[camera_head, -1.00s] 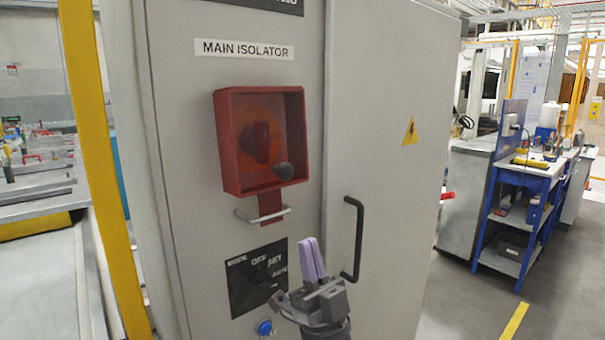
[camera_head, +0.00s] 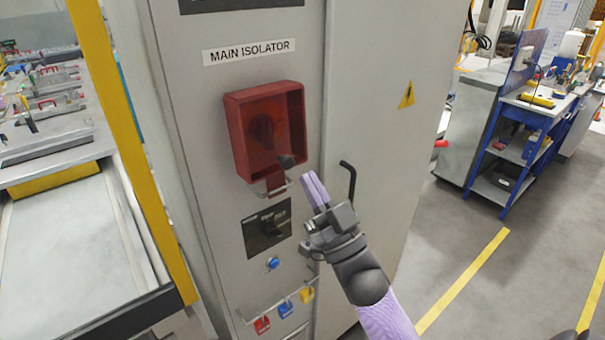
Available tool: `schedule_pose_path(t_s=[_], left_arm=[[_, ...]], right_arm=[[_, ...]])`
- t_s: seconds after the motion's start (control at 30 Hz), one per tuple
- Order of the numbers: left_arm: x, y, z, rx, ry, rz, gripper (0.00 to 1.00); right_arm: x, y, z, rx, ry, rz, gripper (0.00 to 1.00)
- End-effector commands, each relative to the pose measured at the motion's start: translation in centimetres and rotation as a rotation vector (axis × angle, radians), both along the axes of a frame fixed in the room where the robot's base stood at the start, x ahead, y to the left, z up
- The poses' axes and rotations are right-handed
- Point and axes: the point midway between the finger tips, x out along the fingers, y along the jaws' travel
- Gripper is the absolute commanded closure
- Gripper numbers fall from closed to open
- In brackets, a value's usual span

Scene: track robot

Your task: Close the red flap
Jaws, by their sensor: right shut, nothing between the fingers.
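The red flap (camera_head: 288,130) is on the red isolator box under the "MAIN ISOLATOR" label on the grey cabinet. Its front looks see-through and lies about flush with the box frame; I cannot tell if it is fully closed. A dark red rotary handle (camera_head: 261,130) shows inside. A dark round knob (camera_head: 286,160) sits at the lower right of the front. A red tab (camera_head: 275,181) hangs below by a metal bar. My right gripper (camera_head: 314,188) is shut and empty, its lilac fingers pointing up, just below and right of the box. My left gripper is not in view.
A black door handle (camera_head: 348,180) stands close right of my right gripper. Below the box are a black selector plate (camera_head: 267,230), a blue button (camera_head: 272,263) and a rail with coloured padlocks (camera_head: 285,308). A yellow post (camera_head: 133,150) stands left.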

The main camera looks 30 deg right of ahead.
Motion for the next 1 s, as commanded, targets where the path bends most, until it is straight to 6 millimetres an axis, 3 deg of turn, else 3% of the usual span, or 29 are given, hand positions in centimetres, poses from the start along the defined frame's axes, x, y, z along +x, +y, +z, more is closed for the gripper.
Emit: schedule_pose_path(t_s=[0.2, 0.57, 0.8, 1.0], left_arm=[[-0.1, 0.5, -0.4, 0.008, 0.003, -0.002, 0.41], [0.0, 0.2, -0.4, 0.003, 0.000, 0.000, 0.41], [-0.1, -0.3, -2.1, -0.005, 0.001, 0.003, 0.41], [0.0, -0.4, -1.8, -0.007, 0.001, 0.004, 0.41]], right_arm=[[2.3, 0.2, -0.4, 0.001, 0.000, 0.001, 1.00], [2.6, 0.2, -0.4, 0.001, 0.000, 0.001, 1.00], [4.2, 0.3, -2.0, 0.000, 0.000, 0.001, 1.00], [4.2, 0.3, -1.7, 0.001, -0.001, 0.001, 1.00]])
